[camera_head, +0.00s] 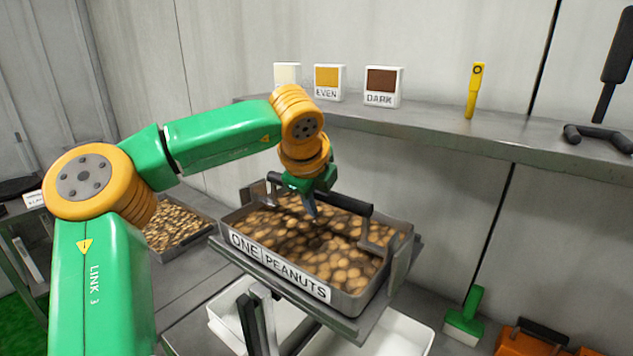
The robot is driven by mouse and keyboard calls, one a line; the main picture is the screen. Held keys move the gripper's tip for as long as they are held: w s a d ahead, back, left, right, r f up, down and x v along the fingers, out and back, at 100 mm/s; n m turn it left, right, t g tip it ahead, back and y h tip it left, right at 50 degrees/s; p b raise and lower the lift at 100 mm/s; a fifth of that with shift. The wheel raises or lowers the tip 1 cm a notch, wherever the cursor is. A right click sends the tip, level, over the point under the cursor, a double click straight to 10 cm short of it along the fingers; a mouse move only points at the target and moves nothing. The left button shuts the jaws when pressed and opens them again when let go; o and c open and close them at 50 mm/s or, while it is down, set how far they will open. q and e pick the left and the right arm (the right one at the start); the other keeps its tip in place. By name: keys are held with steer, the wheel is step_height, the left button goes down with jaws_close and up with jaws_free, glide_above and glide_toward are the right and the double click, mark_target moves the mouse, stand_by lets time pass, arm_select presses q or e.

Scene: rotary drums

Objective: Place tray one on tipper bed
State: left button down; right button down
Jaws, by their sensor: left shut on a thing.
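Tray one (278,266), a grey metal tray labelled "ONE PEANUTS", is full of brown peanuts and sits level in the middle of the head view. A black bar handle (350,203) spans its top. My left gripper (311,205) comes down from above and is shut on the tray's handle; its fingertips are partly hidden. The tipper bed (352,327), a grey plate on a post, shows under the tray. I cannot tell whether the tray rests fully on it. My right gripper is not in view.
Another tray of peanuts (172,228) stands behind to the left. White bins (385,335) lie below the bed. A wall shelf (440,135) holds colour cards (382,87) and a yellow tool (474,92). A green brush (466,316) and an orange object (530,343) are at lower right.

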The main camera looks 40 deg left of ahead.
arm_select(q)
steer(key=shift+d+f, duration=0.1)
steer(key=c, duration=0.7)
jaws_free()
steer(key=shift+s+d, duration=0.1)
steer(key=shift+s, duration=0.1)
steer(key=shift+o, duration=0.2)
steer(key=b+v, duration=0.1)
steer(key=v, duration=1.1)
